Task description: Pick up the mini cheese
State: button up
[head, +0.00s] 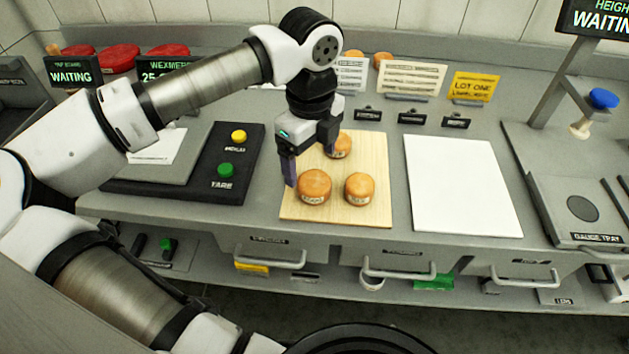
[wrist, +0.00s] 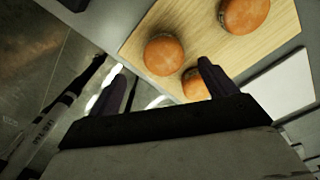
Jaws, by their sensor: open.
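Three round orange cheeses sit on a pale wooden board (head: 290,212). The front-left cheese (head: 314,186) looks largest, the front-right cheese (head: 359,188) looks smaller, and the back cheese (head: 338,146) is partly hidden by my gripper. I cannot tell by label which is the mini cheese. My gripper (head: 308,160) is open and empty, pointing down above the board's left part. In the wrist view, my gripper's dark fingers (wrist: 162,78) stand apart. There, one cheese (wrist: 195,84) is partly hidden by the right finger, and the other two are farther out on the board (wrist: 190,22).
A white sheet (head: 462,185) lies right of the board. A dark scale panel with yellow and green buttons (head: 228,165) is on the left. Signs and label cards (head: 410,78) stand behind. Drawers with handles (head: 415,270) line the counter's front. A gauge stand (head: 585,205) is at right.

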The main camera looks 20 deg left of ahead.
aim_at(314, 180)
jog(key=shift+w+d+f+p, duration=0.15)
jog(key=shift+f+p, duration=0.45)
jog(key=shift+f, duration=1.2)
jog(key=shift+d+f+p, duration=0.1)
jog(key=shift+f+p, duration=0.5)
jog(key=shift+f, duration=1.15)
jog(key=c, duration=1.1)
